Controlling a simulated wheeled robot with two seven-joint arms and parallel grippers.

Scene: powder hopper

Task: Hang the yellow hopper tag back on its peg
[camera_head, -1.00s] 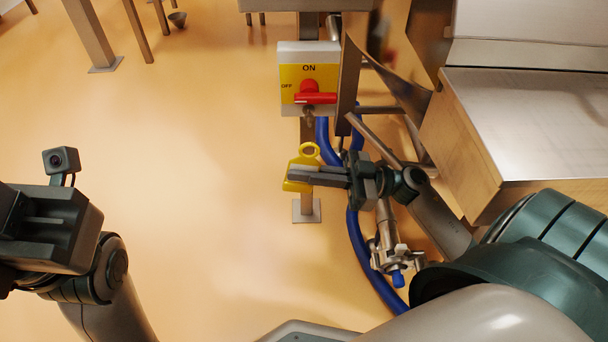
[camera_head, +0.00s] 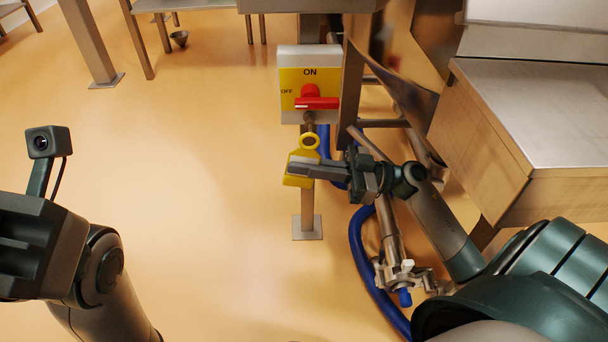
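The yellow hopper tag (camera_head: 299,180) has a ring at its top and hangs upright from my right gripper (camera_head: 300,170), whose fingers are shut across its body. The ring is just below the switch box (camera_head: 310,112), close to a short dark peg-like part (camera_head: 309,121) under the red handle. I cannot tell whether the ring touches that part. The switch box has a yellow ON/OFF plate and a red handle (camera_head: 316,103). My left gripper (camera_head: 30,245) is at the far left, away from the tag; its fingertips are not clearly shown.
The switch box stands on a metal post with a floor plate (camera_head: 307,228). A blue hose (camera_head: 362,255) and a metal pipe with a clamp fitting (camera_head: 396,270) are right of the post. A steel-topped box (camera_head: 540,110) stands at the right. The floor left of the post is clear.

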